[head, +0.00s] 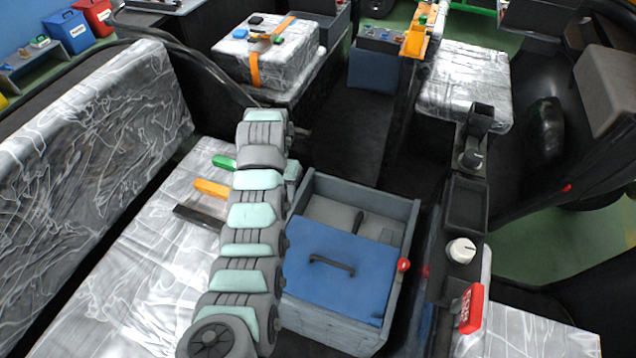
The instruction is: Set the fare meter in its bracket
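I cannot make out a fare meter for certain. A small red box with markings (470,308) stands on the dark rail at the lower right; I cannot tell whether it is the meter or part of it. Further up that rail is a black open-topped holder (467,203), which may be the bracket and looks empty. A black upright piece with a knob (474,150) stands above it, and a white knob (461,250) below. My segmented arm crosses the middle of the view, over the seat and beside the grey crate. My gripper's fingers do not show.
The grey crate (412,215) has a blue panel with a black handle (335,275) in it. Green (223,162), orange (210,188) and black (198,218) pieces lie on the plastic-covered seat (130,270). A strapped seat block (275,75) stands behind. Dark floor (345,130) is clear.

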